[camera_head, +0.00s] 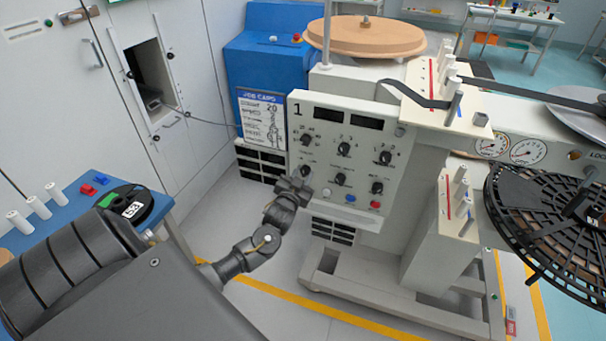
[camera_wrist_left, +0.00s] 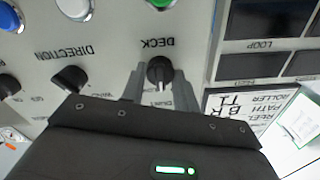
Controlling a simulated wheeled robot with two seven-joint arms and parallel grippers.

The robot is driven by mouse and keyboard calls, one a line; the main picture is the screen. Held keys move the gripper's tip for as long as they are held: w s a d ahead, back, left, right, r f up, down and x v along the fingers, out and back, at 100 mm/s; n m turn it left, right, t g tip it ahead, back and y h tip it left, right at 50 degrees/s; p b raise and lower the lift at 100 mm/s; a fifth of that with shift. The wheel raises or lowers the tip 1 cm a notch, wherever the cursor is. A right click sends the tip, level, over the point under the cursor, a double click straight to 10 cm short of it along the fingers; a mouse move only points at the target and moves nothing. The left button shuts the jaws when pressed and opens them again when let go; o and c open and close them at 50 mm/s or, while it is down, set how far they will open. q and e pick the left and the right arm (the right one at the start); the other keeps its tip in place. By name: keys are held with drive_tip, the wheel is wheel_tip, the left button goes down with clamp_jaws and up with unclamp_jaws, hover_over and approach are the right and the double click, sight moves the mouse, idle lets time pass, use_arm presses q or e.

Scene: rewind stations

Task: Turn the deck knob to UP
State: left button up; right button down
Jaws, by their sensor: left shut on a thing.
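The deck knob (camera_wrist_left: 159,70) is a small black knob under the upside-down word DECK on the pale panel (camera_wrist_left: 110,40) in the left wrist view. My left gripper (camera_wrist_left: 160,88) has one finger on each side of it and is shut on it. The knob's light pointer mark faces the gripper palm; the small position labels are partly hidden and too blurred to read. In the head view my left gripper (camera_head: 302,181) reaches the lower left of the control panel (camera_head: 325,140), by the deck knob (camera_head: 305,171). My right gripper is not in view.
The direction knob (camera_wrist_left: 70,78) sits beside the deck knob, with a white button (camera_wrist_left: 75,6) and a blue button (camera_wrist_left: 9,17) near. A job card (camera_head: 262,118) hangs left of the panel. A black reel (camera_head: 545,215) stands at right. The floor below is clear.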

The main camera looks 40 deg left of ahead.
use_arm(q)
drive_tip(key=n+p, duration=0.1)
drive_tip(key=n, duration=0.5)
idle(0.6)
drive_tip(key=o, duration=1)
drive_tip(key=b+v, duration=0.1)
drive_tip(key=v, duration=0.9)
drive_tip(key=shift+s+d, duration=0.2)
drive_tip(key=shift+s, duration=0.15)
